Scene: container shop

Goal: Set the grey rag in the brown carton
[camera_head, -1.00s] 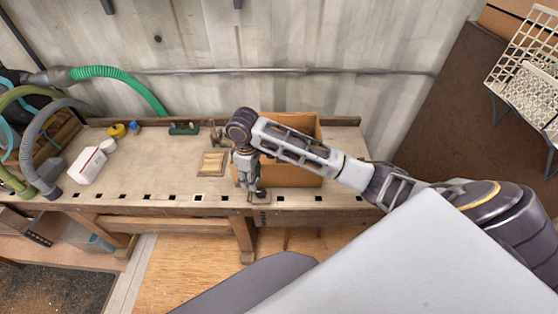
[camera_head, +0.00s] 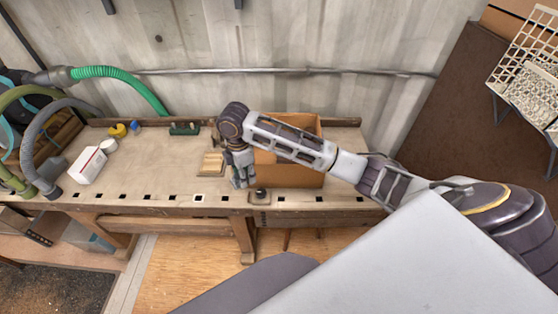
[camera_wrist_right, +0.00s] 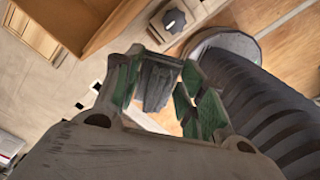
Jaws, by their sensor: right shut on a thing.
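The brown carton (camera_head: 295,176) stands open-topped on the workbench, partly hidden behind my right forearm in the head view. Its wall also shows at the upper left of the right wrist view (camera_wrist_right: 88,22). My right gripper (camera_head: 241,180) is just left of the carton, over the front part of the bench. In the right wrist view, its green-padded fingers (camera_wrist_right: 160,88) are shut on the grey rag (camera_wrist_right: 154,86), which hangs between them as a dark grey folded piece. The rag is hard to make out in the head view. My left gripper is not in view.
The wooden workbench (camera_head: 145,165) has a small vise with a dark knob (camera_head: 260,193) at its front edge. A wooden block (camera_head: 212,163) lies left of the gripper. A white box (camera_head: 87,165) and hoses (camera_head: 45,130) are at the left. The bench between them is mostly clear.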

